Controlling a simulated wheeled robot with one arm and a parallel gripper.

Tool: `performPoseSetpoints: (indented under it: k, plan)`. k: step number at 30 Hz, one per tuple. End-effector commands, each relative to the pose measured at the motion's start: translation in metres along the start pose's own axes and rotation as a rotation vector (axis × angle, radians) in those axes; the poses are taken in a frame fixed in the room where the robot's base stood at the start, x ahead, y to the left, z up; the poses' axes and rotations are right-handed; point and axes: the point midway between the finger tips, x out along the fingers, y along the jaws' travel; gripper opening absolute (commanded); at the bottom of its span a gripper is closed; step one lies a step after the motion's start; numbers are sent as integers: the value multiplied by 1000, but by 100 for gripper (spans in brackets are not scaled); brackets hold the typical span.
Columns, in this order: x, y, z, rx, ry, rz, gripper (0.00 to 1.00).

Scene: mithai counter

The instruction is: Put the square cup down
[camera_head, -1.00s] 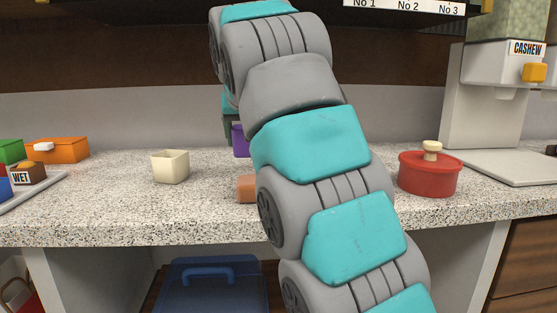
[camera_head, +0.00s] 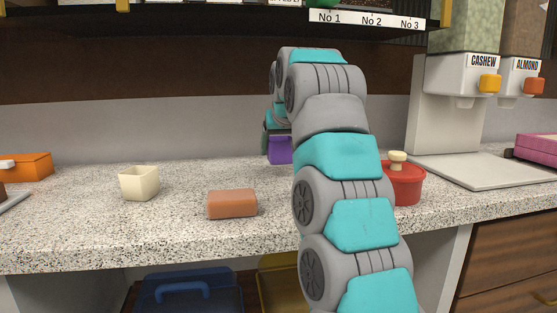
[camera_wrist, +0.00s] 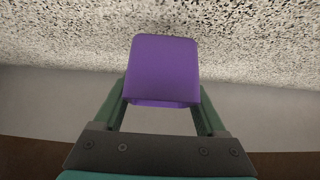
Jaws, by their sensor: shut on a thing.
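A purple square cup (camera_head: 280,150) is at the back of the speckled counter (camera_head: 80,225), partly behind my arm. My gripper (camera_wrist: 160,92) is shut on this cup (camera_wrist: 163,68), with one green finger on each side of it in the wrist view. The speckled counter surface (camera_wrist: 60,35) shows close behind the cup. I cannot tell whether the cup touches the counter. In the head view most of the gripper is hidden by my arm.
A cream square cup (camera_head: 139,184) and a reddish-brown block (camera_head: 232,204) stand left of my arm. A red lidded pot (camera_head: 405,184) is just right of it. A white dispenser labelled CASHEW (camera_head: 440,110) stands farther right. Bare counter lies between the cream cup and purple cup.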

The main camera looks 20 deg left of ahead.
Motion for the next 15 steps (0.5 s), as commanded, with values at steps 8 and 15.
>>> performPoseSetpoints:
  k: [8,15]
  plan:
    - [15,-1,16,-1,-5,-2,21]
    - [24,-1,25,-1,-4,-1,21]
